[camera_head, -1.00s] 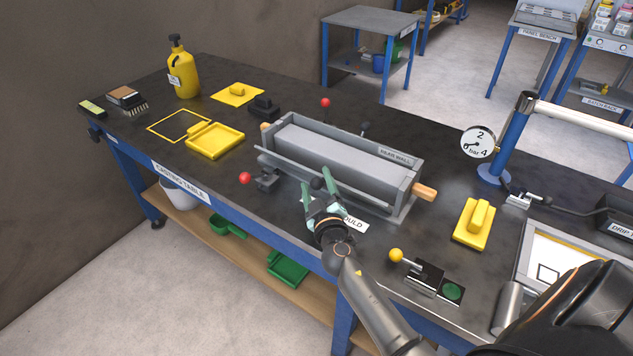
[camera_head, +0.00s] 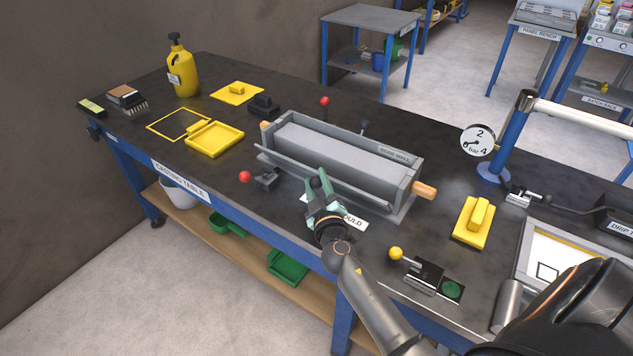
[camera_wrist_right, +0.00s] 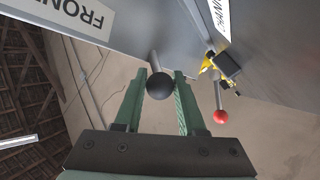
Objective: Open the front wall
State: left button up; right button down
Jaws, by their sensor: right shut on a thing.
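The grey mould (camera_head: 345,158) sits on the black casting table. Its front wall (camera_head: 290,170) is a long grey panel along the near side, with its upper edge slightly out from the block at the left end. The front wall also shows in the right wrist view (camera_wrist_right: 135,25), with part of a "FRONT" label. A black ball knob (camera_wrist_right: 160,86) on a short stem sticks out from it. My right gripper (camera_head: 319,180) is shut on this knob, the green fingers on either side of it in the right wrist view (camera_wrist_right: 160,92). My left gripper is not in view.
A red-ball lever (camera_head: 246,176) stands by the mould's front left, and another red ball (camera_head: 325,101) is behind it. A yellow-knobbed control (camera_head: 396,254) and a yellow float (camera_head: 474,220) lie to the right. A yellow tray (camera_head: 214,139) lies left. The table's front edge is close.

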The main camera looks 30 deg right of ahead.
jog(key=shift+r, duration=0.1)
dwell(0.7)
jog(key=shift+w+d+r, duration=0.25)
jog(key=shift+d+r, duration=0.25)
jog(key=c, duration=0.5)
grip_release()
jog(key=shift+f, duration=0.1)
jog(key=shift+s+f, duration=0.1)
jog(key=shift+s, duration=0.05)
